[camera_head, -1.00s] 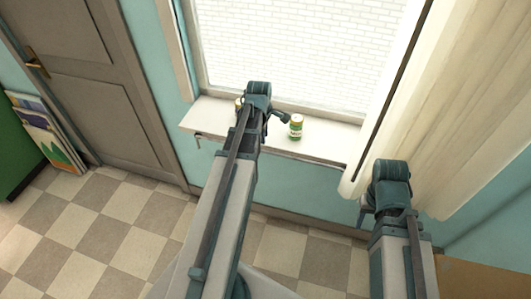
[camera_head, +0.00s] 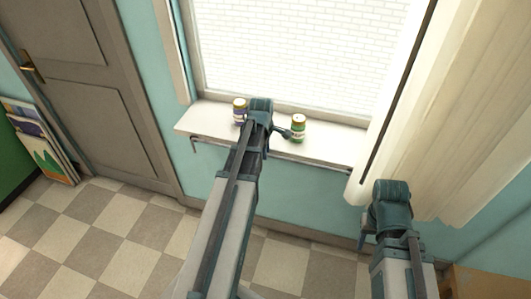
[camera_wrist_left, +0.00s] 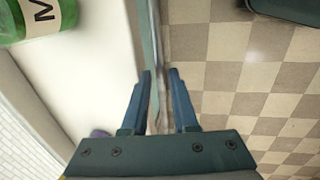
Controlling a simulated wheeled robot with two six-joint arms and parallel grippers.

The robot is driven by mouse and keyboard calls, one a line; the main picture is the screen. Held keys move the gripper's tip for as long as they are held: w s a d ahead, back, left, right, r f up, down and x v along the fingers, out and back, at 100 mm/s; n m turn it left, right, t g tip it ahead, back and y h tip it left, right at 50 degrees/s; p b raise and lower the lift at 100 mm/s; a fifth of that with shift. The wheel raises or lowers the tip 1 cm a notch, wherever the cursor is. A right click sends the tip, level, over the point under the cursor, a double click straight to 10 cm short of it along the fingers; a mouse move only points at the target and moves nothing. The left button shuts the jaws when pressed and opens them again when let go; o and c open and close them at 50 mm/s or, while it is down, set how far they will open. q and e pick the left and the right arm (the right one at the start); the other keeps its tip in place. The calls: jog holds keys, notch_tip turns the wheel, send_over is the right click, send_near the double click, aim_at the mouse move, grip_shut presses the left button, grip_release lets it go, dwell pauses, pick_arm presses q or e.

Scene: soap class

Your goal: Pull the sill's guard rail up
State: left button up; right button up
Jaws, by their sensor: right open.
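The guard rail (camera_head: 318,164) is a thin dark bar along the front edge of the white window sill (camera_head: 198,118), with a bracket at its left end. My left arm reaches to the sill's front and hides the rail's middle in the head view. In the left wrist view my left gripper (camera_wrist_left: 160,72) has its fingers apart, and the rail (camera_wrist_left: 156,40) runs lengthwise between them. I cannot tell how deep it sits. My right gripper (camera_head: 366,240) is open, below the sill's right end by the curtain, and mostly hidden by its wrist.
A green jar (camera_head: 298,130) stands on the sill right of my left wrist, and a purple jar (camera_head: 239,113) stands to its left. A cream curtain (camera_head: 440,130) hangs at the right. Pictures (camera_head: 40,150) lean near the door (camera_head: 85,90). The checkered floor is clear.

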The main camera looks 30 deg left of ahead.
pick_arm(q)
grip_shut()
dwell(1.3)
